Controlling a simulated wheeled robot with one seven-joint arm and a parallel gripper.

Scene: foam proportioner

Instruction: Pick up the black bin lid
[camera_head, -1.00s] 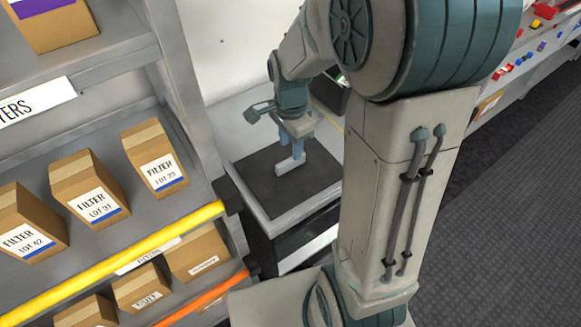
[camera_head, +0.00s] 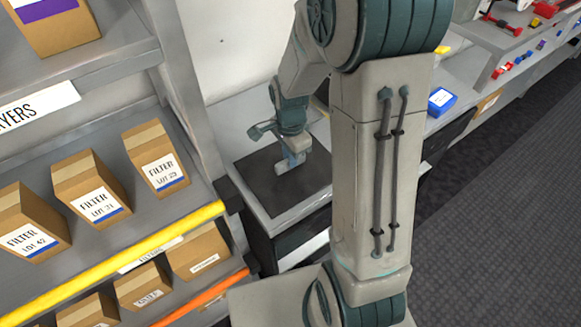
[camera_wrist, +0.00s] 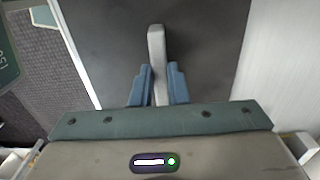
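The black bin lid (camera_head: 262,178) is a dark flat panel lying in the light grey top of a bin or cabinet in the head view. In the wrist view the lid (camera_wrist: 205,50) fills the upper middle. Its pale grey bar handle (camera_wrist: 156,45) stands up from it, its far end reaching past the fingers. My gripper (camera_head: 291,163) is low over the lid. Its blue fingers (camera_wrist: 158,86) are on both sides of the handle with no clear gap showing. The handle's near end is hidden by my gripper. The lid appears level in its frame.
A shelf with filter boxes (camera_head: 157,160) stands close on the left, with a yellow-edged board (camera_head: 120,255). A white wall (camera_head: 230,50) is behind. A blue box (camera_head: 441,101) lies on the bench at right. The dark floor (camera_head: 500,210) at right is clear.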

